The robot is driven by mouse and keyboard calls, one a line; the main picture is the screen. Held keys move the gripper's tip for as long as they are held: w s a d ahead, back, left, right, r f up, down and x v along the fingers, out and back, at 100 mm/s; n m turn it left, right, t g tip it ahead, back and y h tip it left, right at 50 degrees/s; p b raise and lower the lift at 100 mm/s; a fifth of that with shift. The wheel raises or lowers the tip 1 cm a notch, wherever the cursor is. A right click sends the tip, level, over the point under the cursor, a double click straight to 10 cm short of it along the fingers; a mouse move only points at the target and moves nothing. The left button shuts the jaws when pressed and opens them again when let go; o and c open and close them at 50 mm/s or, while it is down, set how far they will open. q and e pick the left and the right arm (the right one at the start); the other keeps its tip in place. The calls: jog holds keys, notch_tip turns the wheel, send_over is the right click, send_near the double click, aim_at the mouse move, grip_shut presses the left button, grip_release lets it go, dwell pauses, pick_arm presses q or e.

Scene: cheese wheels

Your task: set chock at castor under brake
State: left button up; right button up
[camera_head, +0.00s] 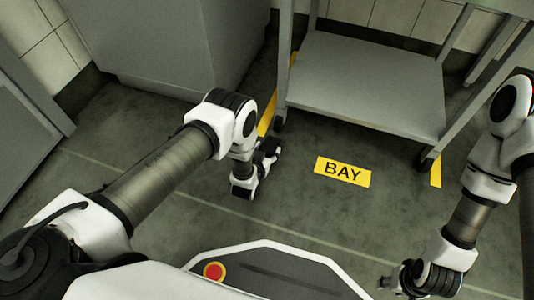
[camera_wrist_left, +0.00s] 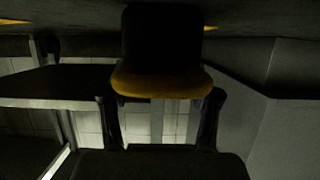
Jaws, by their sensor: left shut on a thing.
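My left gripper (camera_head: 267,150) is low over the floor, in front of the trolley's near left castor (camera_head: 279,125). In the left wrist view, its two dark fingers (camera_wrist_left: 160,115) are shut on a black and yellow chock (camera_wrist_left: 160,84). In the head view I cannot make out the chock apart from the dark gripper. A dark castor also shows at the left of the wrist view (camera_wrist_left: 47,45), apart from the chock. The near right castor (camera_head: 427,161) stands on the floor. I cannot make out a brake on either castor. My right gripper (camera_head: 392,283) is low at the bottom right, with its fingers too small to read.
The grey trolley (camera_head: 365,85) stands over yellow floor strips (camera_head: 267,112). A yellow BAY label (camera_head: 342,172) lies on the floor in front of it. A grey cabinet (camera_head: 165,45) stands behind my left arm. The floor around the label is clear.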

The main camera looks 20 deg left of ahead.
pick_arm(q)
jog(key=shift+r, duration=0.15)
jog(key=shift+f, duration=0.2)
jog(key=o, duration=1.5)
jog(key=shift+o, duration=0.2)
jog(key=shift+r, duration=0.1)
jog(key=shift+s+r+p, duration=0.1)
jog(key=shift+r+p, duration=0.15)
jog(key=shift+p, duration=0.05)
jog(key=p+v, duration=0.6)
jog(key=v, duration=0.5)
jog(key=shift+s, duration=0.35)
